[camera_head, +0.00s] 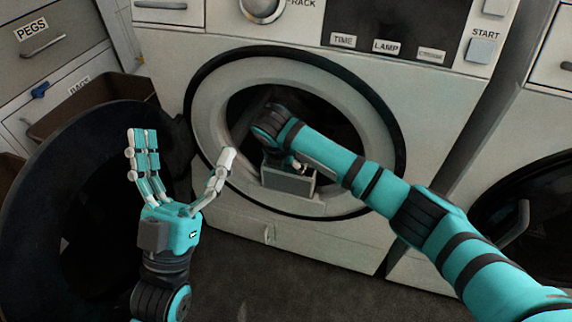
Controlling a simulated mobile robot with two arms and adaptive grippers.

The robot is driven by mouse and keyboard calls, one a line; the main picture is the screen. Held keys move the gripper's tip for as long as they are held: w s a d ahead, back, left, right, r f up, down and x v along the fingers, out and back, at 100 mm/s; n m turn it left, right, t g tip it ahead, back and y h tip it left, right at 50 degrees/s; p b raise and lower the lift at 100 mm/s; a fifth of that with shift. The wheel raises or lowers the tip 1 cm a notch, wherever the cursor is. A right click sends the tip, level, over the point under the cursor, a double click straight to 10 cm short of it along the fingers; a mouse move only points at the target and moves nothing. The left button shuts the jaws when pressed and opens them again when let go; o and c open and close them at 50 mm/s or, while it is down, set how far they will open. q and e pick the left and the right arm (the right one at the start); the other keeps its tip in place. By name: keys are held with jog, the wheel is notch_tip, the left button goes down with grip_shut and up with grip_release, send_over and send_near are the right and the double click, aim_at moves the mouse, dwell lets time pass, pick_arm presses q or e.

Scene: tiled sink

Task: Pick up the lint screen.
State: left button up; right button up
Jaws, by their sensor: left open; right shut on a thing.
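The lint screen (288,182) looks like a small grey box-shaped piece at the lower lip of the round opening of the washer-like machine (225,130). My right gripper (287,164) is at the opening, shut on the lint screen; its fingers are mostly hidden behind my wrist. The screen's front face shows; its back is hidden. My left gripper (188,160) is open and empty, fingers pointing up, in front of the machine's left side.
The machine's round door (40,190) stands swung open at the left, behind my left gripper. A brown bin (95,98) and drawers labelled PEGS (50,45) are beyond it. Another machine with a dark round door (535,215) stands at the right. The dark floor (290,285) in front is clear.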

pick_arm(q)
jog(key=w+a+f+g+y+p, duration=0.1)
jog(key=w+f+g+y+p, duration=0.3)
jog(key=f+g, duration=0.95)
jog(key=s+a+f+g+y+p, duration=0.1)
jog(key=s+a+f+g, duration=0.1)
jog(key=s+f+g, duration=0.1)
jog(key=s+a+f+g+y+p, duration=0.1)
jog(key=s+a+f+g, duration=0.1)
jog(key=s+f, duration=0.4)
jog(key=s+a+f+n+g+y+p, duration=0.1)
jog(key=s+a+f+g+p, duration=0.1)
jog(key=s+f, duration=0.3)
jog(key=shift+s+g, duration=0.25)
jog(key=shift+g, duration=0.6)
pick_arm(e)
jog(key=s+a+r, duration=0.1)
jog(key=s+a, duration=0.1)
jog(key=s, duration=0.6)
jog(key=s+a+r, duration=0.2)
jog(key=s+a, duration=0.1)
jog(key=s, duration=0.6)
jog(key=shift+a, duration=0.3)
jog(key=shift+r, duration=0.1)
